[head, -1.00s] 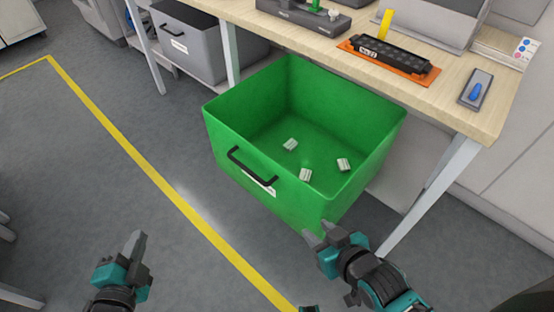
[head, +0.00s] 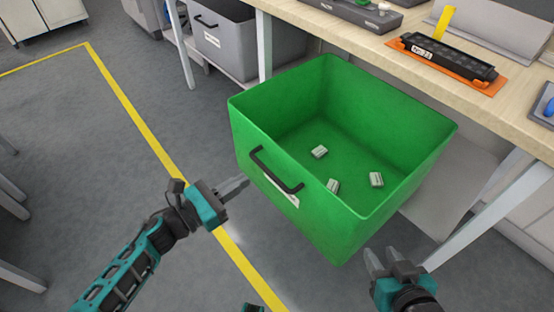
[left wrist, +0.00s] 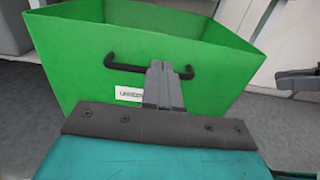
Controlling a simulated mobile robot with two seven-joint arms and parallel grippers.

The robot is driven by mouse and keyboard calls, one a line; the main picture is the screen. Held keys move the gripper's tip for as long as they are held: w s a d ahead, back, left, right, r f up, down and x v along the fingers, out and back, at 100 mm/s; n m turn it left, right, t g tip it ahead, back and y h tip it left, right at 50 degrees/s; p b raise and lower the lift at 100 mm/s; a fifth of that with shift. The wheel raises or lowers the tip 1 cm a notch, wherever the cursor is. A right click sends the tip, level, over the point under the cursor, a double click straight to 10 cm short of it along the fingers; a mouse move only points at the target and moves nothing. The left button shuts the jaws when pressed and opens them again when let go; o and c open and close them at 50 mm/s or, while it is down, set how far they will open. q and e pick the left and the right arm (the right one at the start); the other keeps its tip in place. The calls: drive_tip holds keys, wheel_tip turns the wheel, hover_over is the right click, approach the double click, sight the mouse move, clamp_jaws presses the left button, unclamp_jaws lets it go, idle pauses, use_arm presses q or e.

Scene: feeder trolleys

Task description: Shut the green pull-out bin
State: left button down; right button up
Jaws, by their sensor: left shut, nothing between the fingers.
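The green pull-out bin (head: 300,215) stands pulled out from under the workbench, open at the top. Its front has a black bar handle (head: 276,172) and a white label, partly hidden behind the handle. My left gripper (head: 244,183) is shut and empty, just in front of the bin's front, left of the handle in the head view. In the left wrist view its fingers (left wrist: 163,85) cover the middle of the handle bar (left wrist: 125,64); they look apart from it. My right gripper (head: 381,252) is open and empty, low beside the bin's near right corner.
Several small pale blocks (head: 319,151) lie in the bin. The wooden workbench (head: 340,30) is above and behind, with an orange tray (head: 465,78) on it. A bench leg (head: 480,218) stands to the right. A grey bin (head: 230,45) is left. Floor in front is clear.

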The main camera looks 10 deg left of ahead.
sight(284, 154)
use_arm(q)
drive_tip(key=x, duration=1)
drive_tip(key=shift+w+d, duration=0.2)
drive_tip(key=shift+w, duration=0.05)
use_arm(e)
drive_tip(key=shift+s+f, duration=0.1)
drive_tip(key=shift+f, duration=0.25)
drive_tip(key=shift+d, duration=0.1)
